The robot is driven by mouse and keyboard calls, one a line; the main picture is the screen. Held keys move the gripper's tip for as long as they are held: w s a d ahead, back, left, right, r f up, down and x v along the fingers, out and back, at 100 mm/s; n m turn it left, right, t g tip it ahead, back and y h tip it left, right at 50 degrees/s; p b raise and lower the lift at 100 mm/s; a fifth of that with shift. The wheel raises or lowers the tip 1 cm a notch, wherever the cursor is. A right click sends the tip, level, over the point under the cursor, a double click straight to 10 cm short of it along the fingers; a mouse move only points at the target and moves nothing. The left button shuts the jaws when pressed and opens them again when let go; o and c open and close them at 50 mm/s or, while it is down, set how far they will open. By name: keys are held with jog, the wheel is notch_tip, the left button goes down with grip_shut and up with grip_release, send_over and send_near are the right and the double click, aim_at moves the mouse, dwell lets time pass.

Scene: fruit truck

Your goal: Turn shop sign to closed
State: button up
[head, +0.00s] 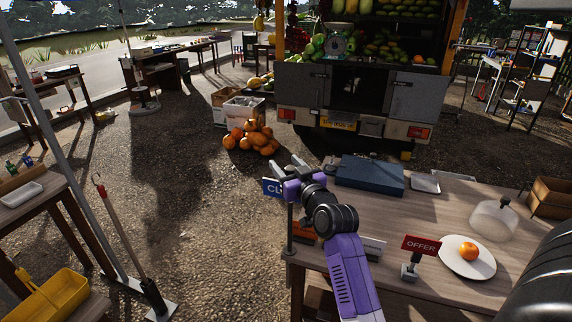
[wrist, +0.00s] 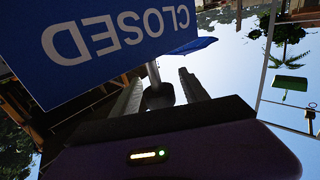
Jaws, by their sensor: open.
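The shop sign (head: 271,187) is a blue panel with white letters, on a grey post (head: 290,235) at the table's near left corner. In the head view only "CL" shows, and my gripper covers the rest. In the wrist view the sign (wrist: 105,40) fills the upper left and reads "CLOSED" upside down. My gripper (head: 288,172) is open at the sign. In the wrist view its two fingers (wrist: 160,82) stand apart, with a grey piece of the sign's mount showing between them. Whether they touch it I cannot tell.
The wooden table (head: 325,247) carries a blue case (head: 370,177), a red OFFER sign (head: 420,245), a plate (head: 482,262) with an orange fruit, and a glass dome (head: 493,220). The fruit truck (head: 360,90) stands behind. Open gravel lies left of the table.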

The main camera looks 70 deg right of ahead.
jog(key=shift+c, duration=0.4)
grip_shut()
dwell(0.9)
